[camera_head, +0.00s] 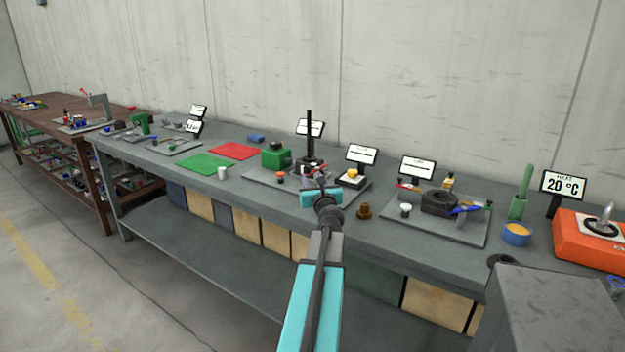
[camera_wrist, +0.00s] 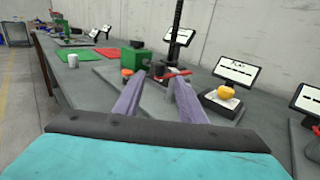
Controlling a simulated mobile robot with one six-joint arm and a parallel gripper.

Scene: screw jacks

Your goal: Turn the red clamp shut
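A thin red bar (camera_wrist: 173,74), which looks like the red clamp's handle, sits low by a black upright post (camera_wrist: 178,40) in the wrist view. In the head view the post (camera_head: 310,135) stands on a grey plate (camera_head: 262,178), and the bar's area is partly hidden by my gripper. My gripper (camera_head: 315,178) reaches over the bench to the front of the post. Its purple-grey fingers (camera_wrist: 159,80) are apart, with nothing seen held between them. The red bar shows just beyond the tips, nearer the right one; I cannot tell whether they touch.
A green block (camera_head: 275,156) and an orange-red knob (camera_wrist: 127,72) stand left of the post. A yellow knob on a dark base (camera_head: 352,178) is close at right. A brown piece (camera_head: 364,211) stands near the front edge. A white cup (camera_head: 222,172) is farther left.

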